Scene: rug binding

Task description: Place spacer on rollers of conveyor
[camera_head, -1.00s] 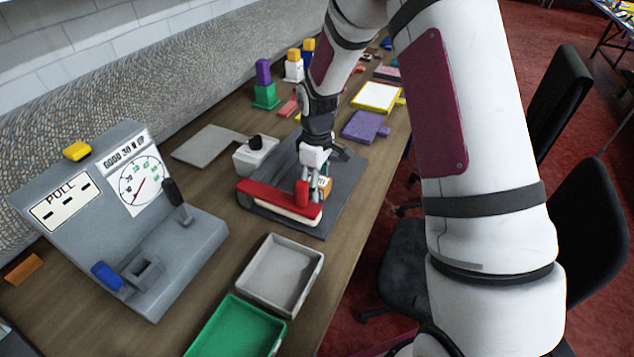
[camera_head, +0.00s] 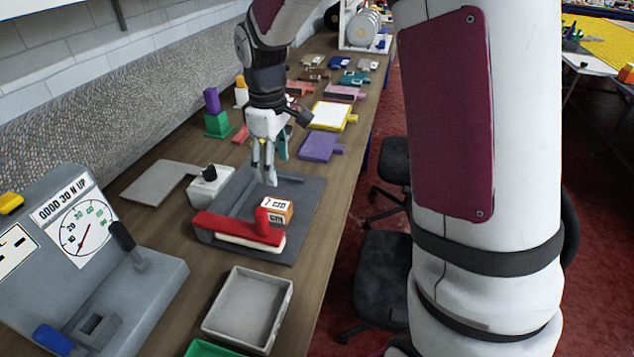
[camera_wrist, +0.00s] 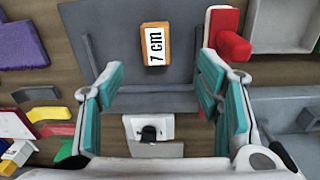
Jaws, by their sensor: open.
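A small orange block with a white "7 cm" label, which looks like the spacer (camera_head: 275,209), lies on a dark grey plate (camera_head: 300,195). My gripper (camera_head: 268,174) is open and empty above the plate, behind the block in the head view. In the wrist view its teal-padded fingers (camera_wrist: 160,88) are spread wide, with the block beyond their tips. I cannot clearly identify a conveyor with rollers; round pale cylinders (camera_head: 362,28) stand at the bench's far end.
A red tool with a cream edge (camera_head: 235,230) lies at the plate's near edge. A grey tray (camera_head: 250,307) sits nearer. A gauge fixture (camera_head: 95,250) stands at left. A white box with a black knob (camera_head: 210,187) and colored blocks lie along the bench. Chairs stand right.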

